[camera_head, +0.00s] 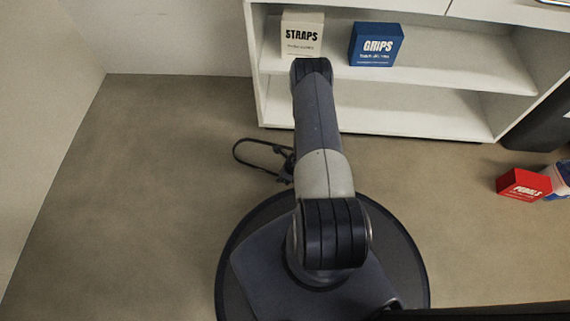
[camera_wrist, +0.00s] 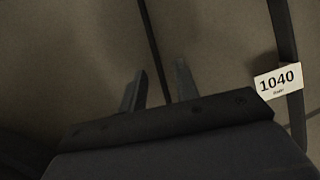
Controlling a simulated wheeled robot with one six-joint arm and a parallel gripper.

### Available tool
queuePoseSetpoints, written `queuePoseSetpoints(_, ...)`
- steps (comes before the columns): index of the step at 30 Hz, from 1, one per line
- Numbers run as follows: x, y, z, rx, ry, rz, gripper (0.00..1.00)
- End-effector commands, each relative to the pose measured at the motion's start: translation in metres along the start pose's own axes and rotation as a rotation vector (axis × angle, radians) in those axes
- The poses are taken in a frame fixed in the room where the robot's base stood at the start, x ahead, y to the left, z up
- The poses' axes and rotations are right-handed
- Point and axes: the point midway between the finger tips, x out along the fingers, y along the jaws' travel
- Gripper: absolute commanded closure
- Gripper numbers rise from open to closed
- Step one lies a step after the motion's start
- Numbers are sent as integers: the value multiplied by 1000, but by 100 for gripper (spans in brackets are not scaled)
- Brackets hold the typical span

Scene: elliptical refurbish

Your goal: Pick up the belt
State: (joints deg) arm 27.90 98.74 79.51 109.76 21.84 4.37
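The belt (camera_head: 236,152) is a thin dark loop on the floor, left of my arm in the head view; its right part is hidden behind my arm and gripper. In the wrist view, one strand of the belt (camera_wrist: 150,30) runs down between the fingers of my gripper (camera_wrist: 160,68). A wider strand lies at the right, beside a white tag (camera_wrist: 278,81) reading 1040. My gripper is open, its two fingers apart on either side of the thin strand. I cannot tell whether they touch it. In the head view my gripper is mostly hidden by the arm.
A white shelf unit (camera_head: 385,113) stands behind the belt, holding a white STRAPS box (camera_head: 302,35) and a blue GRIPS box (camera_head: 374,44). A red PEDALS box (camera_head: 523,185) lies on the floor at right, near a dark bin (camera_head: 540,120). The floor at left is clear.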

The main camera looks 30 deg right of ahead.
Motion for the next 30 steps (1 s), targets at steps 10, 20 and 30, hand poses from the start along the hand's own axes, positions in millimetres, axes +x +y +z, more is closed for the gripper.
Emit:
queuePoseSetpoints(10, 0, 0, 0, 1, 0, -1, 81)
queuePoseSetpoints(20, 0, 0, 0, 1, 0, -1, 100)
queuePoseSetpoints(30, -1, 0, 1, 0, 0, -1, 100)
